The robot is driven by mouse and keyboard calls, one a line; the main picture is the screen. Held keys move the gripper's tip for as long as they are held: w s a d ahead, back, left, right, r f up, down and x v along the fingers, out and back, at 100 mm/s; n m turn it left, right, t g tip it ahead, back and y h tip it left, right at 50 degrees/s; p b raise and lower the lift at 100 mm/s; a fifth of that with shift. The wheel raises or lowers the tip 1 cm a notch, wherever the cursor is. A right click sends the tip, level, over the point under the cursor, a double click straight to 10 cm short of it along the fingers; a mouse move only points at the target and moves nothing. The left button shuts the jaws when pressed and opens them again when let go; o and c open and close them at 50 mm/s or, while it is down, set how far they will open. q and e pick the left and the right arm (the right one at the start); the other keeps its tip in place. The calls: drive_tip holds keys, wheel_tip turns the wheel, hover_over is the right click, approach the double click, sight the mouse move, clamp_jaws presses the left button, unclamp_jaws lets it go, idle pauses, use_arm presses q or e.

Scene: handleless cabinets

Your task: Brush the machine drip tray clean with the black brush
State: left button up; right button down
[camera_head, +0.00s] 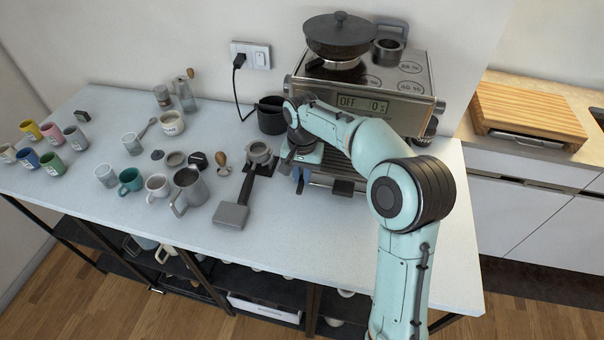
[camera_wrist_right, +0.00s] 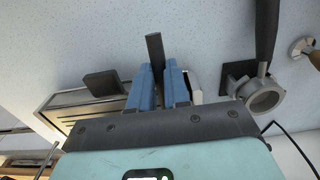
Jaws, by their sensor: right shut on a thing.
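My right gripper (camera_head: 302,178) reaches down at the front left of the coffee machine (camera_head: 415,92), its hand partly hidden by my arm. In the right wrist view its two blue fingers (camera_wrist_right: 159,76) are shut on the black brush (camera_wrist_right: 154,46), a dark bar that sticks out past the fingertips. The brush's bristles cannot be made out. The slatted metal drip tray (camera_head: 322,181) lies low at the machine's front, beside the gripper. It also shows in the right wrist view (camera_wrist_right: 75,115), left of the fingers. I cannot tell whether the brush touches it. My left gripper is out of view.
A portafilter (camera_head: 260,152) with a dark handle lies left of the machine, near a grey flat-headed piece (camera_head: 231,215). A metal pitcher (camera_head: 188,188) and several cups stand farther left. A black pot (camera_head: 341,38) sits on top of the machine. The table's front right is clear.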

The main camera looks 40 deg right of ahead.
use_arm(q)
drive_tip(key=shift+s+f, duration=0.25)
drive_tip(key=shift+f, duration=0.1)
use_arm(e)
drive_tip(key=shift+f, duration=0.65)
idle(0.3)
use_arm(q)
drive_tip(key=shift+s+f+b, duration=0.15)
drive_tip(key=shift+b, duration=0.2)
use_arm(e)
drive_tip(key=shift+s+d+r, duration=0.15)
drive_tip(key=shift+s+d, duration=0.25)
drive_tip(key=shift+s, duration=0.15)
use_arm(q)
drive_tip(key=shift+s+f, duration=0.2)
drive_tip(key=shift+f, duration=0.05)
use_arm(e)
drive_tip(key=shift+s+d, duration=0.4)
drive_tip(key=shift+s, duration=0.1)
drive_tip(key=shift+d, duration=0.1)
